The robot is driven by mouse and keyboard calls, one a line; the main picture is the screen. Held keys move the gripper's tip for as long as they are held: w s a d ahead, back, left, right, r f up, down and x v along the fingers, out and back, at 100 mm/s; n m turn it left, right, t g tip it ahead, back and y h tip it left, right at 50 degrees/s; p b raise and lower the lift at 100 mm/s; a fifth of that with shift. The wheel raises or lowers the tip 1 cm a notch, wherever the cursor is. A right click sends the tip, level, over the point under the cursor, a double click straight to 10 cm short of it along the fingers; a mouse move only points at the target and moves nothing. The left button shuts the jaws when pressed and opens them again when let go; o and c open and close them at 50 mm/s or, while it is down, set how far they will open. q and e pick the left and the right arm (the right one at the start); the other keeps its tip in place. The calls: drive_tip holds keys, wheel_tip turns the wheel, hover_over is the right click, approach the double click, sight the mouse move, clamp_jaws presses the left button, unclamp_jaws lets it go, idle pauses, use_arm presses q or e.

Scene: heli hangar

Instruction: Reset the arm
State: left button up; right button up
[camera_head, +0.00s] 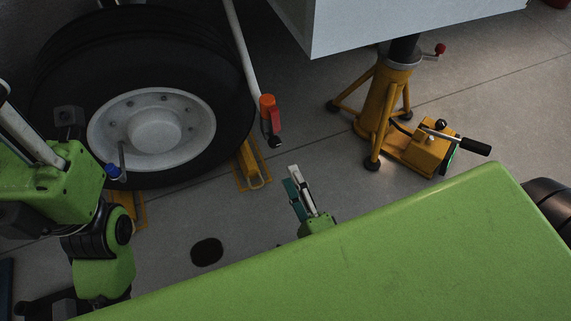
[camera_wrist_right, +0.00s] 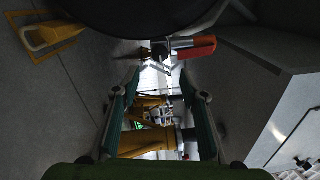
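My right gripper (camera_head: 296,182) shows past the far edge of my green body in the head view, above the grey floor. It has teal pads on pale fingers. In the right wrist view the two fingers (camera_wrist_right: 161,98) stand well apart with nothing held between them, so it is open. My left arm (camera_head: 90,215), with green and black links, comes in from the left in front of the wheel.
A large wheel (camera_head: 150,130) stands at the upper left, with a yellow chock (camera_head: 252,165) beside it. A strut with an orange-red end (camera_head: 268,108) hangs nearby. A yellow jack stand (camera_head: 384,95) is on the right, under a pale hull (camera_head: 390,25).

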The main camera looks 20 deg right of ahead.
drive_tip(key=shift+s, duration=0.6)
